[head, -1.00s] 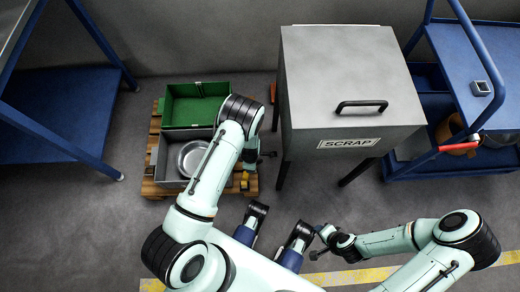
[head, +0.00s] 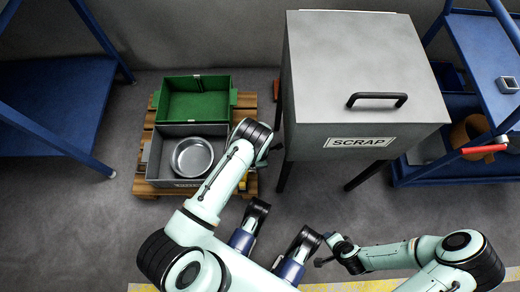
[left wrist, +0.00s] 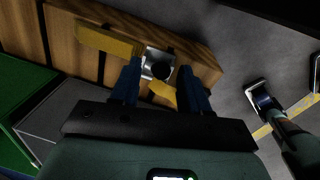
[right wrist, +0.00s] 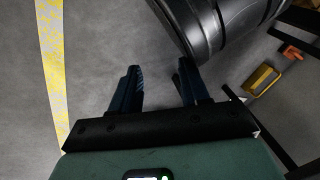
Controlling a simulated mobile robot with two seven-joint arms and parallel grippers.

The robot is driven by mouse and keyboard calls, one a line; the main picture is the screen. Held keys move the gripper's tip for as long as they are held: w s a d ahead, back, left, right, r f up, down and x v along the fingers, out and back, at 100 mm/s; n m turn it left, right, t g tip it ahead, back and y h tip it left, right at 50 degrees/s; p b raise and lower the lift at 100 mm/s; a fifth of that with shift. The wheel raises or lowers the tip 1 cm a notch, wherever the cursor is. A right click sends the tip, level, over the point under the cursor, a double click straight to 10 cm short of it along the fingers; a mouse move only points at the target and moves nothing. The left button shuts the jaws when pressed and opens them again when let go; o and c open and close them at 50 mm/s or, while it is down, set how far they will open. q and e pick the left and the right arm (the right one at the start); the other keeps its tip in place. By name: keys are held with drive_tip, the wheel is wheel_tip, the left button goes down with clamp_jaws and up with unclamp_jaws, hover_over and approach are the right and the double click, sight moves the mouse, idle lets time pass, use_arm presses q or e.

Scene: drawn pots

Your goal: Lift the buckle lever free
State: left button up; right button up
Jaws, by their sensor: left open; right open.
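In the left wrist view a square metal buckle (left wrist: 159,62) with a dark round part lies against the wooden pallet (left wrist: 200,50). A yellow strap (left wrist: 105,40) runs up to it, and another yellow piece (left wrist: 163,93) shows below it. I cannot tell which part is the lever. My left gripper (left wrist: 159,72) is open, its blue fingers on either side of the buckle in this view; contact cannot be told. In the head view my left wrist hides most of the buckle. My right gripper (right wrist: 159,70) is open and empty above bare floor.
On the pallet stand a green crate (head: 166,98) and a grey crate (head: 153,160) holding a metal pan (head: 192,157). A scrap bin (head: 365,85) stands right of them. Blue racks flank both sides. Bare floor lies in front of the bin.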

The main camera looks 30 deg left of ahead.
use_arm(q)
drive_tip(key=shift+w+a+f+b, duration=0.1)
drive_tip(key=shift+f+b, duration=0.25)
drive_tip(key=shift+f, duration=0.95)
use_arm(e)
drive_tip(key=shift+s+d+f+g, duration=0.1)
drive_tip(key=shift+s+f+g, duration=0.3)
drive_tip(key=shift+s+f, duration=0.55)
drive_tip(key=shift+r, duration=0.1)
